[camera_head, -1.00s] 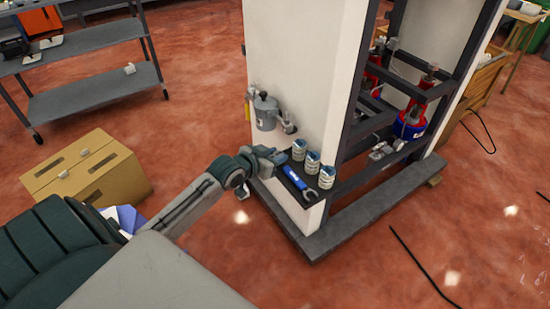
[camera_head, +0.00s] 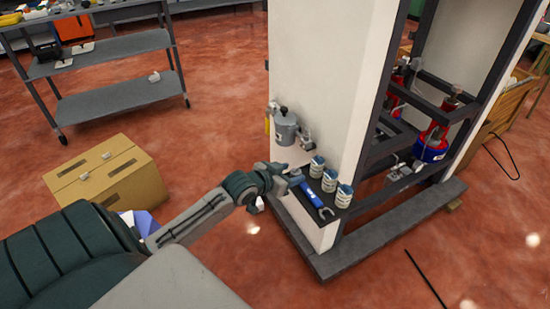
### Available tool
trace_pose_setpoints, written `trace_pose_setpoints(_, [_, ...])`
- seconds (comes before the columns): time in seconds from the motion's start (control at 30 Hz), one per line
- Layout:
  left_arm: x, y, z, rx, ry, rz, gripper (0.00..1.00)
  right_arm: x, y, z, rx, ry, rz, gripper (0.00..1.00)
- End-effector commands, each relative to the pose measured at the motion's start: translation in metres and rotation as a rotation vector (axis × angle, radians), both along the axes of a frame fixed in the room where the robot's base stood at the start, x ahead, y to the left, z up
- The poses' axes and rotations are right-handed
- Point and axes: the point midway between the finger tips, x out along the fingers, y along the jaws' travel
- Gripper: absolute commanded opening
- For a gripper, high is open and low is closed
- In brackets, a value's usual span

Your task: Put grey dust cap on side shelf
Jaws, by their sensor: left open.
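My left gripper (camera_head: 291,177) is open at the left end of the dark side shelf (camera_head: 321,229), which is fixed low on the white cabinet's side. A blue-handled wrench (camera_head: 311,196) lies on the shelf, just right of the gripper. I cannot make out the grey dust cap for certain; the gripper and wrist hide part of the shelf's left end. My right gripper is not in view.
A grey canister (camera_head: 286,128) hangs on the white cabinet (camera_head: 318,70) above the shelf. A cardboard box (camera_head: 103,180) stands on the floor at left. A grey shelf rack (camera_head: 118,101) stands behind it. The red floor between box and cabinet is mostly clear.

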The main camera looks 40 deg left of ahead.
Motion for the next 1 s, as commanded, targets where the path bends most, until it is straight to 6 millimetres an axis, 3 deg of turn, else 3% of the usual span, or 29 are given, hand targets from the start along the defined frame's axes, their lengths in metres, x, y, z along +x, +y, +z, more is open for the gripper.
trace_pose_setpoints(0.4, [-0.070, 0.009, 0.032, 0.004, 0.005, -0.006, 0.52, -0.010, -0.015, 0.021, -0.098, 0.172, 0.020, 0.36])
trace_pose_setpoints(0.7, [-0.094, 0.012, 0.042, 0.001, 0.002, -0.003, 0.52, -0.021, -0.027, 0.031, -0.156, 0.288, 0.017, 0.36])
trace_pose_setpoints(0.87, [-0.107, 0.005, 0.031, 0.008, 0.038, 0.022, 0.52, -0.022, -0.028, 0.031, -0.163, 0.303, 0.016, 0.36])
trace_pose_setpoints(1.0, [-0.141, -0.017, 0.005, 0.041, 0.160, 0.081, 0.52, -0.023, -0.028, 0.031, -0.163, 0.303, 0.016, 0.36])
